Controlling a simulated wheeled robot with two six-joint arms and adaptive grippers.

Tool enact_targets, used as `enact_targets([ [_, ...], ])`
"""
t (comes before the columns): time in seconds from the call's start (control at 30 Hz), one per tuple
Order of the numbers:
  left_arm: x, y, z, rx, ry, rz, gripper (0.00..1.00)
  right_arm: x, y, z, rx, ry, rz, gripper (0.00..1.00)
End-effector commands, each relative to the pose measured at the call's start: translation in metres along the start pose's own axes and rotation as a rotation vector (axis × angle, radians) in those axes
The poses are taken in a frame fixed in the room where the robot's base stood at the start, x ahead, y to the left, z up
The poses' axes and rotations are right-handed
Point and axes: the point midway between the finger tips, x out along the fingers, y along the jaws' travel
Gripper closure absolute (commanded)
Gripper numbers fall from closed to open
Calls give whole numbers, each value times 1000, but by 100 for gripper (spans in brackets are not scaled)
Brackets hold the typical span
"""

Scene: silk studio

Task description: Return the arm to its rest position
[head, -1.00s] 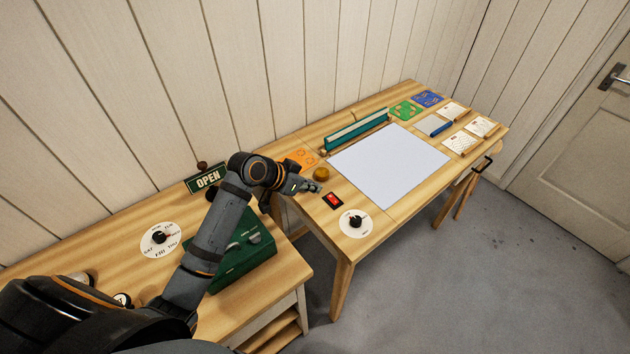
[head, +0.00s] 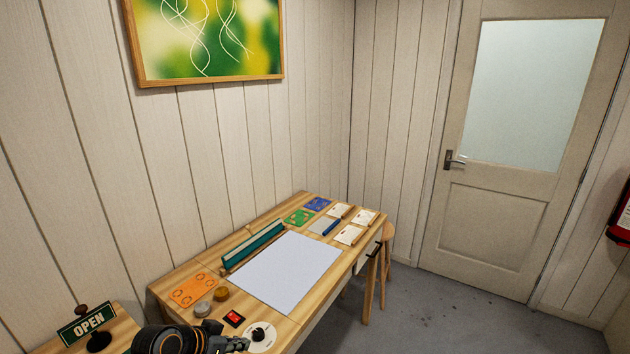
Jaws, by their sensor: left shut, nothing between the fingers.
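My left gripper (head: 236,344) shows at the bottom edge of the head view, low and left of centre. It is shut and holds nothing. It is at the near end of the work table (head: 172,287), by the white dial (head: 262,340). Most of my left arm is below the picture. My right gripper is not in view.
A white sheet (head: 285,270) covers the table's middle, with a teal bar (head: 254,246) behind it. A red switch (head: 234,318) and small round pots (head: 221,294) are near my gripper. An OPEN sign (head: 88,324) stands left. The door (head: 500,220) is shut; the floor before it is clear.

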Motion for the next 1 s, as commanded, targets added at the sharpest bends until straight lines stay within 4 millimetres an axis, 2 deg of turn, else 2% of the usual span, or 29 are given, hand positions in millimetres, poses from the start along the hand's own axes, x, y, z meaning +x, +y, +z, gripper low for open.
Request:
enact_targets([
  [0.2,-5,15,46,-46,-92,-59,100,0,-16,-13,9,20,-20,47],
  [0.37,-17,26,88,-97,-176,-129,100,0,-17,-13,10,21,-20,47],
  [0.6,-50,42,148,-196,-298,-262,100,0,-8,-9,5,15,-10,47],
  [0.87,-100,54,201,-312,-413,-424,100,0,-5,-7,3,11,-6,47],
  [1.0,-71,41,221,-322,-430,-429,100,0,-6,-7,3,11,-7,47],
])
